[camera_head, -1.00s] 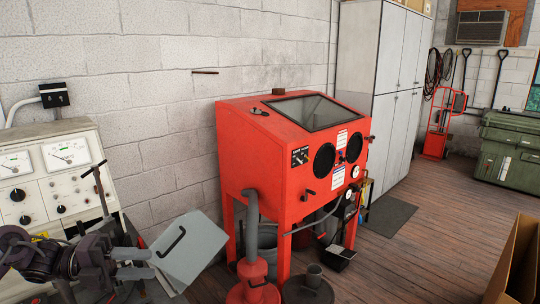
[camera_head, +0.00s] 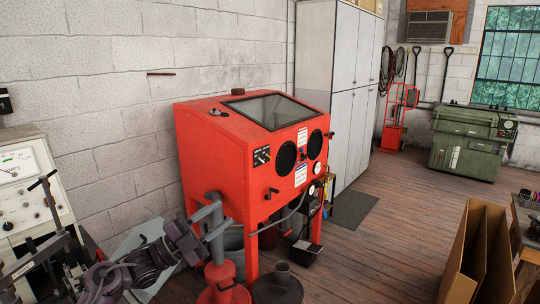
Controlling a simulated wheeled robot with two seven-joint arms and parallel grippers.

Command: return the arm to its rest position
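My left arm comes in from the lower left, dark grey and purple. Its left gripper (camera_head: 213,223) points right and slightly up, in front of the grey pipe of the red floor unit. The two light grey fingers are apart, with nothing visible between them. The pipe shows behind them; I cannot tell whether they touch it. My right gripper is not in view.
A red blasting cabinet (camera_head: 250,155) stands just beyond the gripper. A red floor unit (camera_head: 223,294) and a dark bin (camera_head: 278,289) are below. A gauge panel (camera_head: 25,190) is at left and an open cardboard box (camera_head: 465,260) at right. The wooden floor (camera_head: 390,220) between is clear.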

